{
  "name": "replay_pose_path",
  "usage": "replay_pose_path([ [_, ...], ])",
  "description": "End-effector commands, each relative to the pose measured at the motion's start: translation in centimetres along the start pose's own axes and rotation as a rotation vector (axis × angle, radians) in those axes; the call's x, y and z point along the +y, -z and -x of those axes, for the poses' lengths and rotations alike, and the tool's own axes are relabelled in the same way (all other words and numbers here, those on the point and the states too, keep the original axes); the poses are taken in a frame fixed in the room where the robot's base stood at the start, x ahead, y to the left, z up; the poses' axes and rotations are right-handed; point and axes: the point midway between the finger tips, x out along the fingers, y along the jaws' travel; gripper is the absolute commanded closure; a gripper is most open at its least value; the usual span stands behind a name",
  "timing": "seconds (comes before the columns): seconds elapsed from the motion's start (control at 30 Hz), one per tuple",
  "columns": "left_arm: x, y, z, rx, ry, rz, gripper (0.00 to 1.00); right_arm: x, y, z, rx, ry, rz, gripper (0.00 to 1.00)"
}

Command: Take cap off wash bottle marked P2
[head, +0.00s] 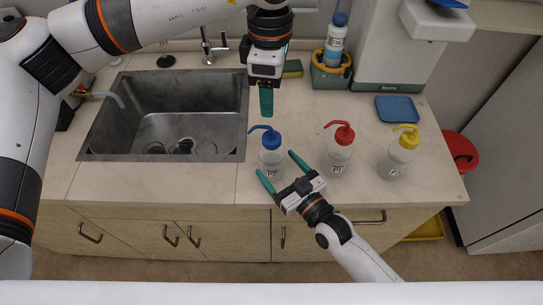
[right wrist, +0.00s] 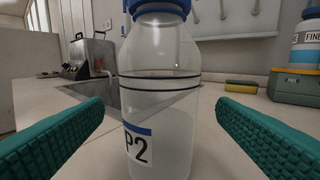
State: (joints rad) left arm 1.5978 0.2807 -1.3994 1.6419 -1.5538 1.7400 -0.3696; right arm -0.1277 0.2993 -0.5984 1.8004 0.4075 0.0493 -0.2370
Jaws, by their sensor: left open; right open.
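The wash bottle marked P2 (head: 271,165) stands upright on the counter, right of the sink. Its blue cap (head: 271,140) is on, with a bent blue spout pointing left. My right gripper (head: 279,164) is open, with its green fingers around the bottle's body. In the right wrist view the bottle P2 (right wrist: 158,110) stands between the spread fingers, with a visible gap on each side; the top of its cap (right wrist: 158,6) is cut off. My left gripper (head: 266,103) is above and behind the cap, pointing down; its fingers overlap in this view.
A red-capped bottle (head: 338,155) and a yellow-capped bottle (head: 398,157) stand to the right. The sink (head: 165,112) is at left. A green caddy (head: 331,73) holding a blue-capped bottle, a sponge (head: 292,69) and a blue tray (head: 399,109) are behind. The counter between them is clear.

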Motion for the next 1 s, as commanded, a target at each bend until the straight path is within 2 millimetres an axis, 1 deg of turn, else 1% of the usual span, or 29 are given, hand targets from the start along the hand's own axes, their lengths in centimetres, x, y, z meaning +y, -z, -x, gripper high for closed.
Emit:
replay_pose_path([
  [0.03,0.0,0.0,0.0,0.0,0.0,0.0,0.38,0.0,-0.1,-0.9,-0.002,0.001,-0.001,0.19],
  [0.1,0.0,0.0,0.0,0.001,0.0,0.0,0.38,0.0,0.0,-1.7,-0.002,0.001,-0.001,0.19],
  [0.23,0.0,0.0,0.0,0.001,0.0,0.0,0.38,0.0,0.0,-2.7,0.001,0.0,-0.001,0.19],
  [0.33,0.0,0.0,0.0,0.001,0.0,0.0,0.38,0.0,0.0,-3.0,0.001,-0.001,-0.001,0.19],
  [0.57,0.0,0.0,0.0,0.001,0.0,0.0,0.38,0.0,0.0,-3.1,0.001,-0.001,-0.001,0.19],
  [0.6,0.0,0.0,0.0,0.001,0.0,0.0,0.38,0.0,0.0,-3.1,0.001,-0.001,-0.001,0.21],
  [0.67,0.0,0.0,0.0,0.001,0.0,0.0,0.38,0.0,0.0,-3.1,0.001,0.0,-0.001,0.31],
  [1.0,0.0,0.0,0.0,0.001,0.0,0.0,0.38,0.0,0.0,-3.1,0.0,0.0,-0.001,0.86],
])
